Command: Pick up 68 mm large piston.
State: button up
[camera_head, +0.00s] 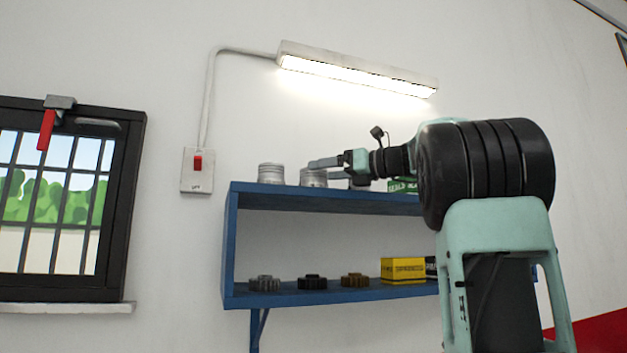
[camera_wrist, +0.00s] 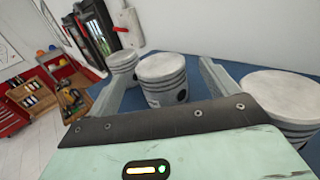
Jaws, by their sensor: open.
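Several grey ribbed pistons stand upright on the blue shelf top; no size marks are readable. One piston (camera_wrist: 162,73) stands between the fingers of my gripper (camera_wrist: 169,62) in the wrist view, with a pin hole in its side. It is also in the head view (camera_head: 313,179), partly covered by a finger. A smaller-looking piston (camera_wrist: 122,61) is beyond the left finger and is the left one in the head view (camera_head: 271,174). A wide piston (camera_wrist: 284,88) is outside the right finger, nearer the camera. My gripper (camera_head: 314,168) is open and level at piston height.
The blue shelf (camera_head: 310,196) carries green boxes (camera_head: 402,186) behind my arm. Its lower level holds several gears (camera_head: 312,282) and a yellow box (camera_head: 402,270). The wall lies behind; a lamp (camera_head: 355,72) hangs above. A red tool cabinet (camera_wrist: 62,85) stands far off.

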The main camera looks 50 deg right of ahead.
aim_at(312, 172)
jog(key=p+x, duration=0.1)
jog(key=x, duration=0.3)
jog(key=shift+w+a, duration=0.1)
jog(key=shift+w, duration=0.3)
jog(key=c, duration=1.3)
jog(key=shift+r, duration=0.2)
